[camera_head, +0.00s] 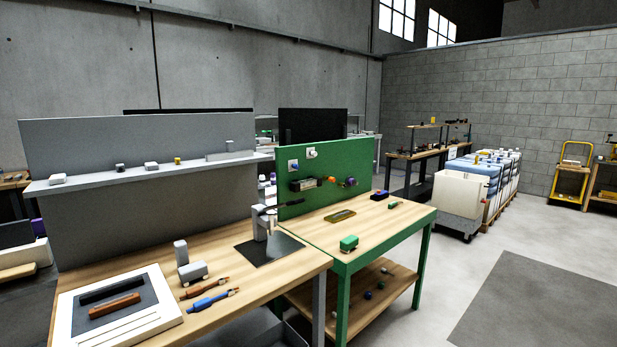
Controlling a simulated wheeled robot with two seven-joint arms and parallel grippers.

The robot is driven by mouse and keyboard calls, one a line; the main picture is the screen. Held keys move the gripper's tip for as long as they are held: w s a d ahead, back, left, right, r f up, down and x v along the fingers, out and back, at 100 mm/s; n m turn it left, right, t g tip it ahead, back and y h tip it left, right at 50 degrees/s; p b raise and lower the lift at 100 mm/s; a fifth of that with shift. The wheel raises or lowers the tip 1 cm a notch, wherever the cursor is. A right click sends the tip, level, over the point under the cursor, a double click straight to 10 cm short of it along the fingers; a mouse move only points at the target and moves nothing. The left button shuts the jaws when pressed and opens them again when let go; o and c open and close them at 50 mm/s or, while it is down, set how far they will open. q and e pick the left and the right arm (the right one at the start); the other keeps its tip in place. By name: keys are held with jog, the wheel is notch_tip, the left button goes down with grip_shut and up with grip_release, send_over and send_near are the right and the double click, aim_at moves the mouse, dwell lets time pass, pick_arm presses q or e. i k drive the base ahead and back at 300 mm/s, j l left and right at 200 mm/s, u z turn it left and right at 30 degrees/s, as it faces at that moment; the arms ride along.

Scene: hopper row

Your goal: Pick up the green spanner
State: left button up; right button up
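I cannot make out a clear green spanner. A small dark green item (393,205) lies near the back right of the green-framed bench (405,226); it is too small to tell what it is. A green block-like item (349,243) sits near that bench's front left edge. Neither of my grippers shows in the head view.
A wooden bench (262,284) in front holds a white tray (70,324), a blue tool (208,301), an orange-brown tool (203,287) and a grey stand on a dark mat (285,243). A white bin (461,193) stands behind right. Open floor (455,270) lies at right.

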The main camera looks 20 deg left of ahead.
aim_at(389, 206)
jog(key=i+u, duration=0.2)
jog(key=i, duration=0.3)
jog(key=i+l+u, duration=0.2)
jog(key=i, duration=0.3)
jog(key=i+l+u, duration=0.15)
jog(key=i, duration=0.35)
jog(key=i+l+u, duration=0.2)
jog(key=i+l, duration=0.2)
jog(key=l, duration=0.2)
jog(key=i+l+u, duration=0.2)
jog(key=i+l, duration=0.15)
jog(key=l, duration=0.3)
jog(key=i+l+u, duration=0.1)
jog(key=l, duration=0.25)
jog(key=l+u, duration=0.35)
jog(key=l, duration=1.85)
